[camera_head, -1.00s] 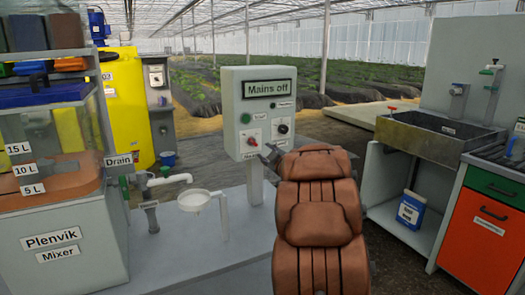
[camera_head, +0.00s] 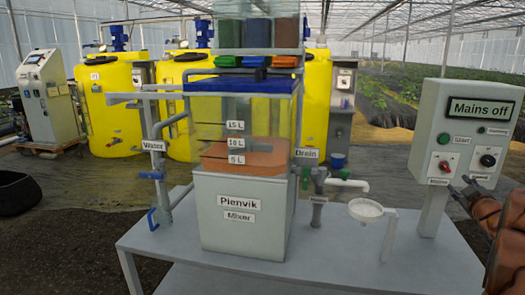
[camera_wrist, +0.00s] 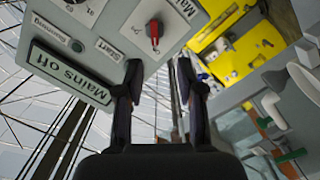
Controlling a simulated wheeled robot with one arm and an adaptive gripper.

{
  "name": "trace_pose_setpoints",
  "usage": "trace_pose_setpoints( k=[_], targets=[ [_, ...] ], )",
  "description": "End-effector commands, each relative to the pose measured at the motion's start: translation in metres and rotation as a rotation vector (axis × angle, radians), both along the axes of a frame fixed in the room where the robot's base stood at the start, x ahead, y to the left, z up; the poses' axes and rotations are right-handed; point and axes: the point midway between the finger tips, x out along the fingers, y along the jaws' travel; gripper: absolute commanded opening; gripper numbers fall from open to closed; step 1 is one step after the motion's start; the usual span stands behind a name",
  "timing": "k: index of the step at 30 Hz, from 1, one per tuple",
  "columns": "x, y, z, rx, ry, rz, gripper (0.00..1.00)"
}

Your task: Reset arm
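My gripper (camera_wrist: 158,72) has its two dark fingers apart with nothing between them in the wrist view. In the head view my gripper (camera_head: 468,188) shows small at the right edge, at the end of my brown padded arm. It is just in front of the lower part of the grey control box (camera_head: 435,125); whether it touches cannot be told. The box carries a "Mains off" label, a green button (camera_head: 443,138), a red switch (camera_head: 444,166) and a black knob (camera_head: 488,160). The wrist view shows the red switch (camera_wrist: 154,38) beyond the fingertips. Most of my arm is out of the head view.
The Plenvik mixer tank (camera_head: 240,215) stands on a grey platform (camera_head: 330,270), with a water pipe (camera_head: 155,175) at left, a drain valve (camera_head: 318,180) and a white funnel (camera_head: 366,210) at right. Yellow tanks (camera_head: 110,110) stand behind. The platform front is clear.

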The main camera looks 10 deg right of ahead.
Motion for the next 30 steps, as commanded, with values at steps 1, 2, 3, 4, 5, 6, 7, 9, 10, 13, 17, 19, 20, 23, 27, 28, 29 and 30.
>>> trace_pose_setpoints(
  k=[1,2,3,4,5,6,7,9,10,13,17,19,20,23,27,28,29,30],
  targets=[
    [0.003,0.009,-0.001,0.019,0.020,-0.017,0.38],
    [0.004,0.014,-0.002,0.035,0.035,-0.033,0.38],
    [0.005,0.021,-0.005,0.059,0.061,-0.059,0.38],
    [0.005,0.027,-0.008,0.079,0.080,-0.076,0.38],
    [0.004,0.033,-0.012,0.101,0.103,-0.097,0.38],
    [0.003,0.042,-0.017,0.130,0.132,-0.123,0.38],
    [0.002,0.049,-0.020,0.151,0.151,-0.140,0.38],
    [-0.003,0.067,-0.029,0.203,0.205,-0.180,0.38],
    [-0.007,0.075,-0.035,0.229,0.229,-0.199,0.38],
    [-0.021,0.106,-0.052,0.309,0.313,-0.251,0.38],
    [-0.044,0.152,-0.076,0.413,0.430,-0.305,0.38],
    [-0.060,0.180,-0.089,0.468,0.498,-0.329,0.38],
    [-0.069,0.192,-0.096,0.495,0.533,-0.340,0.38],
    [-0.098,0.235,-0.114,0.570,0.642,-0.368,0.38],
    [-0.148,0.296,-0.138,0.664,0.815,-0.396,0.38],
    [-0.159,0.310,-0.142,0.683,0.852,-0.400,0.38],
    [-0.172,0.323,-0.146,0.700,0.895,-0.405,0.38],
    [-0.189,0.341,-0.152,0.723,0.951,-0.411,0.38]
  ],
)
